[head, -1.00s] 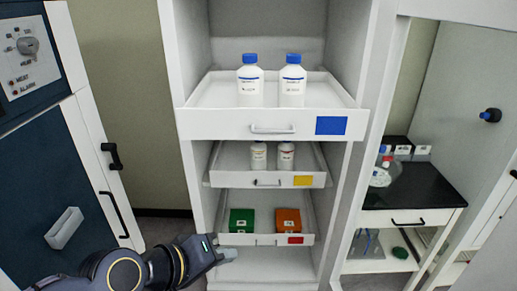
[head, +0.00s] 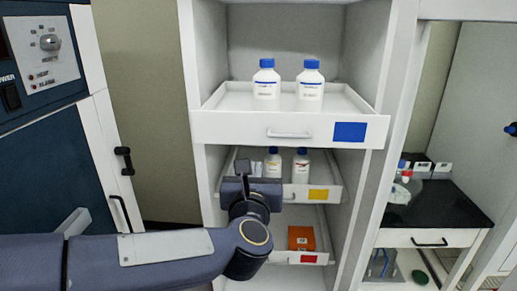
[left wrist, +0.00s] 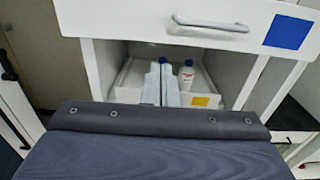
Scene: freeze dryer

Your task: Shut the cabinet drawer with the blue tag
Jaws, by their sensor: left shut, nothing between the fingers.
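The drawer with the blue tag (head: 230,128) is the top one of three in the white cabinet and stands pulled out. Its blue tag (head: 350,132) is right of the handle (head: 289,134). Two white bottles with blue caps (head: 266,85) stand upright in it. In the left wrist view, the drawer's front (left wrist: 120,18) and blue tag (left wrist: 287,32) show above the fingers. My left gripper (head: 246,168) is shut and empty, below the blue-tag drawer and in front of the yellow-tag drawer; I cannot tell whether it touches anything. My right gripper is not in view.
The yellow-tag drawer (head: 325,194) and red-tag drawer (head: 315,258) below are also out. Two bottles stand in the yellow one; an orange box (head: 301,238) shows in the red one. A dark blue machine (head: 50,150) is at left, a black-topped bench (head: 440,208) at right.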

